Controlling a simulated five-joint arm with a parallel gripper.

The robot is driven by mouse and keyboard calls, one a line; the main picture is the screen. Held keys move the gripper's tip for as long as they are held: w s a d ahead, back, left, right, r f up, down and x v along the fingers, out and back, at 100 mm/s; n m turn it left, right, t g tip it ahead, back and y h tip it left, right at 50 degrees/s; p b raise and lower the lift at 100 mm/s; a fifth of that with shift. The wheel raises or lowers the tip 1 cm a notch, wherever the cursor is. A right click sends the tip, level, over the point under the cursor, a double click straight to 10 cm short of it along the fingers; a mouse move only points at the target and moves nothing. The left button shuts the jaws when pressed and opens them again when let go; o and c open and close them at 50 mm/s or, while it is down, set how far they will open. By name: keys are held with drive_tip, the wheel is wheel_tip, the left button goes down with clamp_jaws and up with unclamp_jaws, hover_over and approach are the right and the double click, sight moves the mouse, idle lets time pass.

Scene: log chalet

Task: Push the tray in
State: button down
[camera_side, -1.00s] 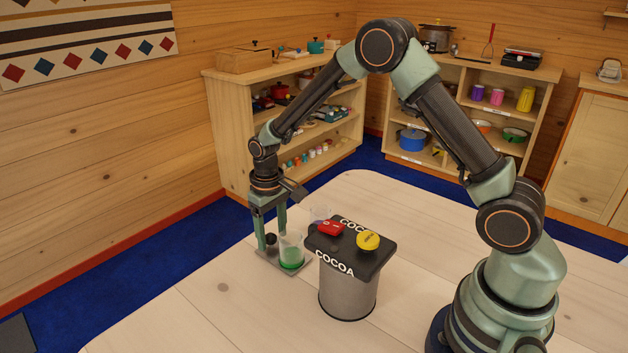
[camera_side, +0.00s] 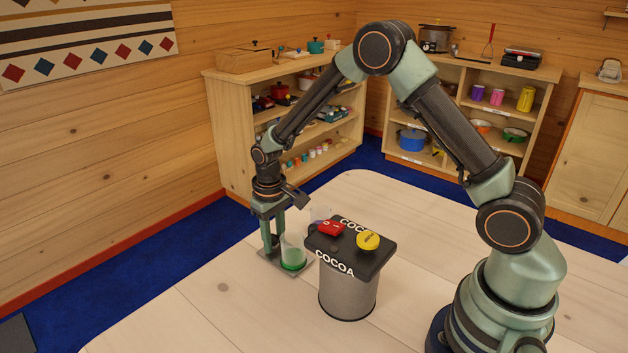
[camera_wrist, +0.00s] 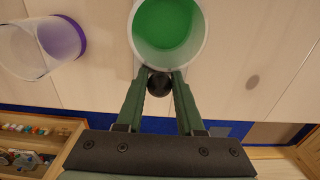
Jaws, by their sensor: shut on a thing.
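The tray (camera_side: 271,261) is a small thin grey plate on the pale table in the side view. A clear cup with green contents (camera_side: 293,262) stands on it; the wrist view looks down into this cup (camera_wrist: 168,25). My gripper (camera_side: 272,250) points down at the tray's left end. In the wrist view its green fingers are shut on a round black knob (camera_wrist: 160,84) beside the cup.
A grey canister (camera_side: 347,292) with a black COCOA top stands right of the tray, carrying a red piece (camera_side: 331,228) and a yellow disc (camera_side: 368,240). A clear cup with a purple band (camera_wrist: 65,36) is partly behind it. The table's left front is clear.

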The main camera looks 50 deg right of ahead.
sight(291, 237)
drive_tip(key=shift+s, duration=2.6)
drive_tip(key=c, duration=0.6)
unclamp_jaws()
drive_tip(key=shift+o, duration=0.2)
drive_tip(key=shift+r, duration=3.05)
